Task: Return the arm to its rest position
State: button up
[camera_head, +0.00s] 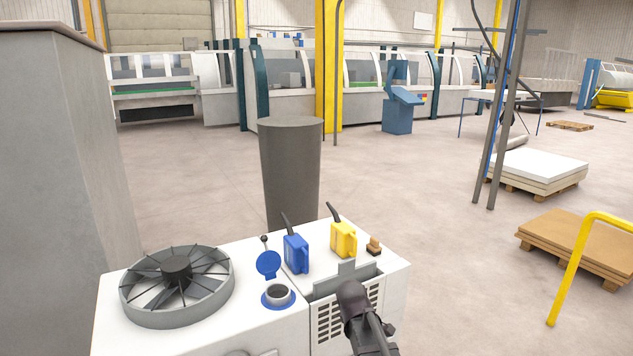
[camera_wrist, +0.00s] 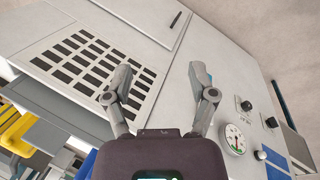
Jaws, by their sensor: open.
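My gripper (camera_wrist: 162,82) is open and empty in the wrist view, its two grey fingers spread apart. It faces the pale panel of a machine (camera_wrist: 177,75), with a dark-slotted grille at the left and a round gauge (camera_wrist: 234,139) and black knobs at the right. I cannot tell the exact gap to the panel. In the head view, a dark part of my arm shows in front of the white machine (camera_head: 205,338), at its grille side. The fingers cannot be made out there.
On the white machine stand a round fan (camera_head: 176,284), a blue can (camera_head: 296,254), a yellow can (camera_head: 343,239) and an open filler neck with a blue cap (camera_head: 268,264). A grey cylinder (camera_head: 290,175) stands behind. Pallets (camera_head: 580,243) and a yellow rail (camera_head: 570,279) are at right. Floor between is clear.

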jog(key=s+d+f+m+g+y+b, duration=0.1)
jog(key=s+d+f+m, duration=0.1)
jog(key=s+m, duration=0.4)
jog(key=s+d+f+m+g+y+b, duration=0.1)
jog(key=s+d+f+m+b, duration=0.1)
jog(key=s+m, duration=0.4)
jog(key=shift+s+d+f+b, duration=0.4)
jog(key=shift+s+d, duration=0.35)
jog(key=shift+s, duration=0.6)
